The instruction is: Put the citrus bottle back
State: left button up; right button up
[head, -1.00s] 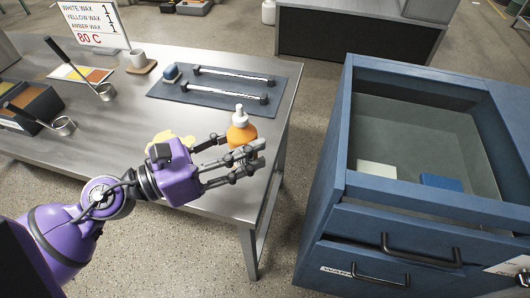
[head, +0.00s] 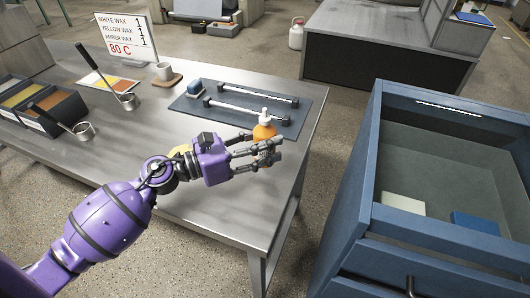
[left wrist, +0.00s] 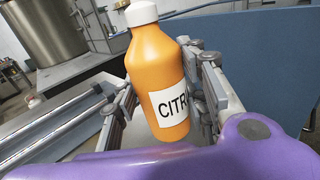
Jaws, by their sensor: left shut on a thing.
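The citrus bottle (head: 264,129) is orange with a white cap. In the left wrist view the bottle (left wrist: 157,70) is slightly tilted, with a white label whose visible letters read "CITR". My left gripper (head: 268,152) is shut on it, with fingers on both sides. In the head view the fingers hide the bottle's lower part, over the right side of the metal table (head: 230,222). Whether its base touches the table cannot be told. My right gripper is not in view.
An open blue drawer (head: 440,165) at the right holds a white block (head: 404,204) and a blue block (head: 475,226). A dark mat (head: 225,112) with two bars lies behind the gripper. A sign (head: 126,38), a cup (head: 164,71) and ladles stand further left. A floor gap separates table and drawer.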

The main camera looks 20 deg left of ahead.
aim_at(265, 153)
pick_arm(q)
jog(key=shift+w+f, duration=0.2)
jog(key=shift+w, duration=0.05)
jog(key=f, duration=0.3)
jog(key=shift+w+a+f, duration=0.1)
jog(key=shift+w+a, duration=0.05)
jog(key=shift+w, duration=0.05)
jog(key=shift+f, duration=0.15)
jog(key=shift+f, duration=0.25)
jog(key=o, duration=1.5)
jog(key=shift+c, duration=0.2)
